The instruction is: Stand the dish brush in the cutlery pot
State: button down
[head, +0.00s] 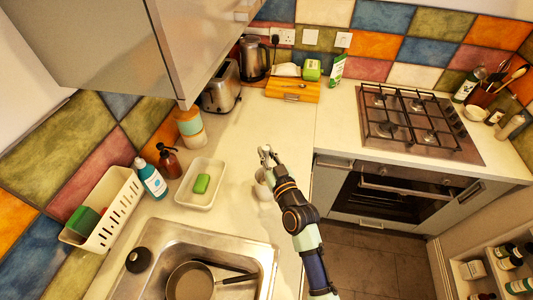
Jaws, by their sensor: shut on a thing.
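My gripper (265,153) is over the worktop, right of the white tray. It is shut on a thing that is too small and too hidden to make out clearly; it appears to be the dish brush. A pale round pot (261,191), apparently the cutlery pot, stands on the worktop just below the gripper in the picture, partly hidden by my arm. I cannot tell whether the held thing is inside the pot or above it.
A white tray (186,203) holds a green sponge (202,184). The sink (167,238) with a pan (190,281) lies in front. Bottles (150,178) and a slotted white rack (119,215) stand at left.

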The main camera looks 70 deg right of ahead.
jog(key=c, duration=1)
grip_release()
jog(key=shift+c, duration=0.2)
jog(key=v, duration=1.2)
